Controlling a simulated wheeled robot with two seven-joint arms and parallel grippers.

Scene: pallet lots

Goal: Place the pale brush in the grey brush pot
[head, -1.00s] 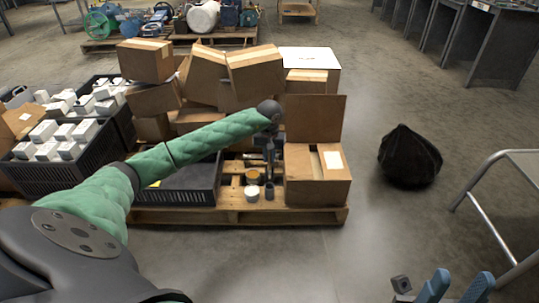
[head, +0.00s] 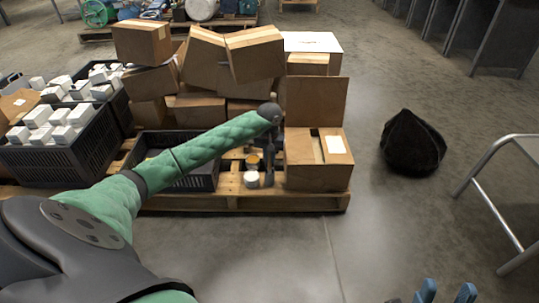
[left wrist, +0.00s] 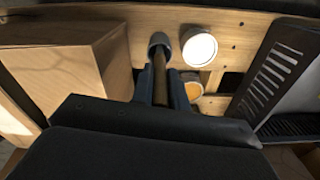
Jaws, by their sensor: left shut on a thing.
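My left gripper (head: 268,160) reaches down over the pallet and is shut on the brush (left wrist: 160,76), whose brownish handle shows between the fingers in the left wrist view. The grey brush pot (left wrist: 160,41) stands upright just beyond the fingertips. The brush's far end lines up with the pot's mouth; I cannot tell whether it is inside or just above. In the head view the pot (head: 268,182) is small and partly covered by the gripper. My right gripper (head: 446,292) is at the bottom edge, its blue fingers apart and empty.
A white-topped can (left wrist: 199,49) and an amber-topped can (left wrist: 194,91) stand close beside the pot. An open cardboard box (head: 316,172) is to the right, a black crate (head: 205,179) to the left. More boxes (head: 227,60) are stacked behind. A black sack (head: 412,145) lies on the floor.

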